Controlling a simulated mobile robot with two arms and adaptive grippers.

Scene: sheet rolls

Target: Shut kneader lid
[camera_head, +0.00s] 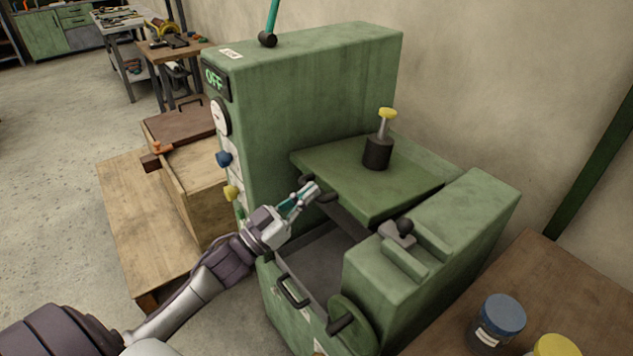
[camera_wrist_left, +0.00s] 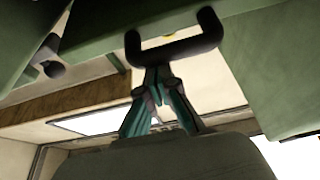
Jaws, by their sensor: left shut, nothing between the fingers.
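The green kneader (camera_head: 330,85) stands against the wall. Its green lid (camera_head: 365,175) is a flat panel with a black post and yellow knob (camera_head: 387,113) on top. The lid sits over the back of the chamber, and the front of the chamber (camera_head: 322,258) is open below it. My left gripper (camera_head: 308,192) is shut beside the black handle on the lid's front edge. In the left wrist view the fingertips (camera_wrist_left: 158,75) are together right at the black handle (camera_wrist_left: 175,50), with nothing seen between them. Whether they touch it, I cannot tell. My right gripper is not in view.
A green block with a black knob (camera_head: 405,228) stands right of the chamber. A table with a blue-lidded jar (camera_head: 497,320) and a yellow-lidded jar (camera_head: 556,346) is at the lower right. A wooden crate (camera_head: 197,180) stands left of the kneader.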

